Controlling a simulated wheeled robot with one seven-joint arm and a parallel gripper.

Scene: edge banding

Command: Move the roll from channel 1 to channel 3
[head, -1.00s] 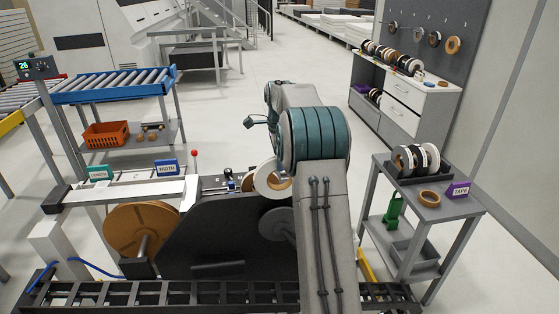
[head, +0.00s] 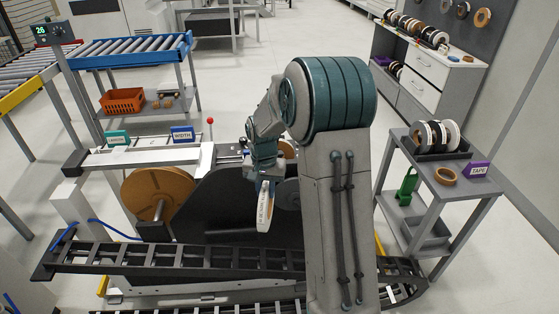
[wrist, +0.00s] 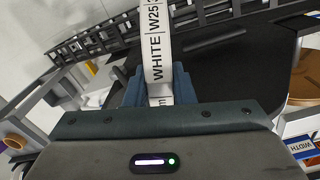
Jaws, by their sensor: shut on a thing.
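A white roll (head: 265,206) hangs edge-on from my gripper (head: 264,178), in front of the black machine plate (head: 220,195). Its rim carries printed text, which reads "WHITE W25" on the roll in the wrist view (wrist: 156,50). My gripper in the wrist view (wrist: 158,88) is shut on this roll, with the teal jaws around its near end. A large brown roll (head: 157,195) sits on the machine's left side. A tan roll (head: 288,149) shows partly behind my arm. No channel numbers can be read on the machine.
A black slotted rail (head: 180,260) runs along the machine's front. A grey cart (head: 410,150) at right bears several rolls and a purple TAPE sign (head: 479,170). Signs, including a blue WIDTH sign (head: 182,134), stand on the machine's left end. A roller conveyor (head: 130,50) is behind.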

